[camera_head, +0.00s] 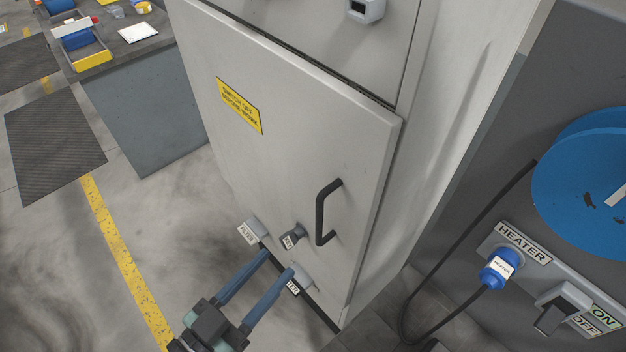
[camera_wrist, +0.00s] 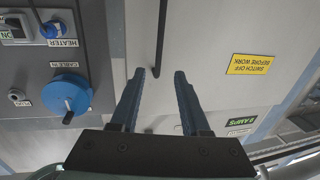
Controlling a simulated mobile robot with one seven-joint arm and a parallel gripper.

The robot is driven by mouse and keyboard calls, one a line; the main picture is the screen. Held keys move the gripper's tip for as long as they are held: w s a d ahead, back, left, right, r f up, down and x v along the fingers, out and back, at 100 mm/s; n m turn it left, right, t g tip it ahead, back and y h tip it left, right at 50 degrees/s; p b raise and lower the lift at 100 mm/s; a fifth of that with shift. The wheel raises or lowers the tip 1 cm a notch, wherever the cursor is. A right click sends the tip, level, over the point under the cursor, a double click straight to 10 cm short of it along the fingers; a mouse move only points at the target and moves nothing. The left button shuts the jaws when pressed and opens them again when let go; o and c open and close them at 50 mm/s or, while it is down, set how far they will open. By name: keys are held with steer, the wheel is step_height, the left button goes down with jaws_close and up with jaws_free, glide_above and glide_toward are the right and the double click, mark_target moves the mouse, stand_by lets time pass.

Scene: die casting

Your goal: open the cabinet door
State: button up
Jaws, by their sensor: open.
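The grey cabinet door (camera_head: 290,130) carries a yellow warning label and looks closed, with a thin dark seam along its top edge. It also fills much of the wrist view (camera_wrist: 225,35). Its black bar handle (camera_head: 321,212) runs upright near the door's right edge. My gripper (camera_head: 279,263) is open, its two blue fingers apart and empty, below and left of the handle in the head view. In the wrist view the handle (camera_wrist: 161,40) shows beyond the gap between the fingertips (camera_wrist: 156,73). I see no contact with it.
Right of the cabinet are a blue reel (camera_head: 585,175), a heater plug (camera_head: 497,269) with a hanging black cable, and a switch (camera_head: 556,308).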

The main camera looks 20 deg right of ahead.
mark_target(318, 218)
steer(key=p+x, duration=0.4)
steer(key=x, duration=0.7)
steer(key=shift+w+d+r, duration=0.2)
steer(key=shift+d, duration=0.15)
steer(key=shift+w+d+f+p, duration=0.1)
steer(key=shift+w+d+p, duration=0.2)
steer(key=shift+d, duration=0.2)
jaws_close()
stand_by(0.5)
